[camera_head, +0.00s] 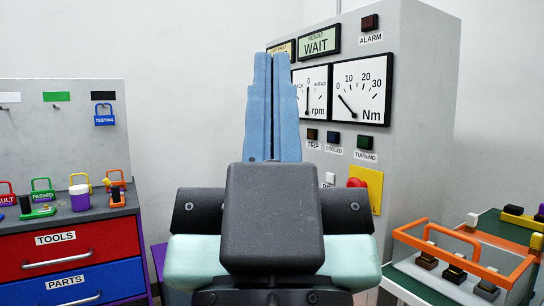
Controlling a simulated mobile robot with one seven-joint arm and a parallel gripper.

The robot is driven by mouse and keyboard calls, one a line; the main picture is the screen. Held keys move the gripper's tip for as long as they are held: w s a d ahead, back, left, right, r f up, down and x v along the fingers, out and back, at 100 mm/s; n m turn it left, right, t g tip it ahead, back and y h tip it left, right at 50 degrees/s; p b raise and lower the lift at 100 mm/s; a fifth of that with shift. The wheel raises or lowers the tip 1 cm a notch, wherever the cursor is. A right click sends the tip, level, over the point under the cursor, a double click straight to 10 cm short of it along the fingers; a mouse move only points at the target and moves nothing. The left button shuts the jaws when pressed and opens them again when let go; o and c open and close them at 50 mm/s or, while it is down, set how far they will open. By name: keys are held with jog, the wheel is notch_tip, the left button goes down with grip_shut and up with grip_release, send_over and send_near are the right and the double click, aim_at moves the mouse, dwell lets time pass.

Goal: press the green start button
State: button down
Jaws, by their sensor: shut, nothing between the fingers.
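The grey starter cabinet (420,130) stands at the back right with its panel facing left of me. No green start button can be made out; part of the panel is hidden behind my gripper. A dark green square labelled TURNING (364,142) sits below the Nm dial. A red knob (357,183) on a yellow plate (373,187) is lower on the panel, with a small white button (330,179) left of it. My gripper (272,56) has its blue fingers shut together, empty, pointing up in the picture and overlapping the panel's left side.
A display (320,41) reads WAIT. A red and blue drawer unit (70,255) with padlocks and tags on top is at left. An orange-framed clear box (460,258) with dark blocks stands at right. Plain wall shows between the left board and the cabinet.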

notch_tip(320, 180, up, 30)
jog(key=p, duration=2.9)
jog(key=shift+r, duration=0.25)
